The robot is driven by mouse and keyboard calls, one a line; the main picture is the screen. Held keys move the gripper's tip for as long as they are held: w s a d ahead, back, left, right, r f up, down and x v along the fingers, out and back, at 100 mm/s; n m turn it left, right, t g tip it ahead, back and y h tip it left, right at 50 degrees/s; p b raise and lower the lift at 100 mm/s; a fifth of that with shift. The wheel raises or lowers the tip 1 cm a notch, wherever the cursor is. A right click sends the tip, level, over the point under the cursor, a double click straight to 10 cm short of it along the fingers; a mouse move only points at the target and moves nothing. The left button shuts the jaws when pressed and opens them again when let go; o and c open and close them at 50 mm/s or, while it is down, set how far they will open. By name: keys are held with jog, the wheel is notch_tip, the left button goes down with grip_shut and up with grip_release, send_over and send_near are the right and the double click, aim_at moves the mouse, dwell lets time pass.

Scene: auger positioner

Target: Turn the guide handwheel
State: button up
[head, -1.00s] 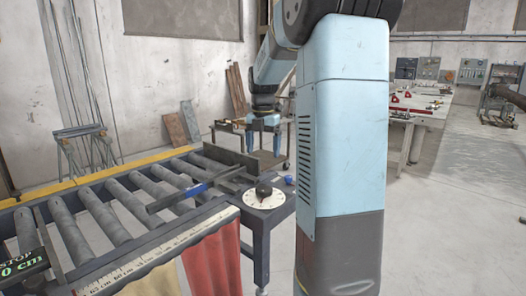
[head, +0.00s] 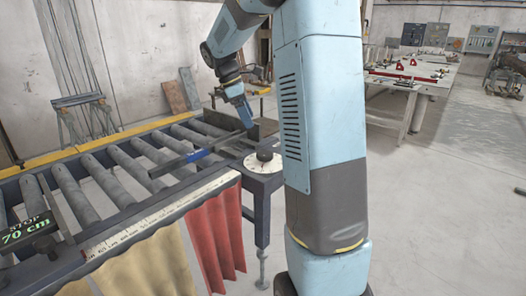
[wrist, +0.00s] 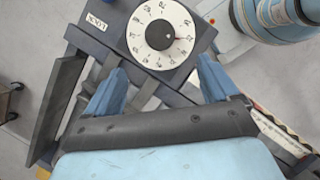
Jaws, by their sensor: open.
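The round white dial (head: 259,166) with numbers and a black knob (head: 267,151), which looks like the guide handwheel, sits on a dark plate at the roller table's right end. In the wrist view the dial (wrist: 136,38) is at top centre, its knob (wrist: 160,35) bearing a small red mark. My gripper (head: 248,124) hangs above and slightly left of the dial. In the wrist view my gripper (wrist: 162,69) is open, its two blue fingers apart and nothing between them. The fingers appear clear of the knob.
A plate marked LOCK (wrist: 97,22) is beside the dial, with a blue part (wrist: 77,39) near it. A dark guide bar with a blue piece (head: 198,155) crosses the rollers. A display (head: 25,232) reads STOP 70 cm. Red cloth (head: 217,235) hangs in front.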

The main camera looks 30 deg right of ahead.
aim_at(265, 153)
jog(key=x, duration=1.3)
jog(key=shift+d+f, duration=0.15)
jog(key=shift+f, duration=0.15)
jog(key=shift+c, duration=0.2)
jog(key=c, duration=1)
jog(key=m+g+y, duration=0.1)
jog(key=m, duration=0.4)
jog(key=shift+w+d+m, duration=0.1)
jog(key=shift+m, duration=0.2)
jog(key=o, duration=1)
jog(key=shift+o, duration=0.2)
